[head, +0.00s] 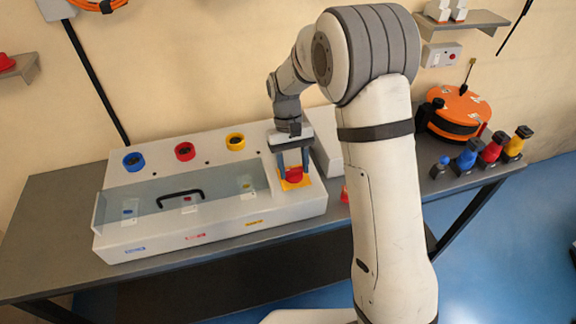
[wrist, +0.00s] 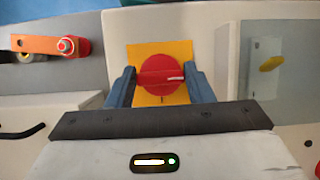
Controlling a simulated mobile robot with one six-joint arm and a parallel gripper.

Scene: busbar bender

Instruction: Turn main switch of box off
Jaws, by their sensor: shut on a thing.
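The box (head: 215,228) is a white housing on the grey workbench, with a clear cover over its front. Its main switch (head: 294,174) is a red round knob on a yellow plate (head: 284,185) at the box's right end. My gripper (head: 293,170) reaches down over the switch and is shut on it, one finger on each side. In the wrist view the red knob (wrist: 160,76) sits between the two blue-grey fingers, with a white mark pointing right. The yellow plate (wrist: 178,50) shows behind it.
Blue (head: 133,162), red (head: 185,151) and yellow (head: 235,142) round sockets line the box's back. The clear cover (head: 150,205) has a black handle (head: 180,196). An orange reel (head: 458,112) and several coloured connectors (head: 493,148) stand at the bench's right. The bench's left end is clear.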

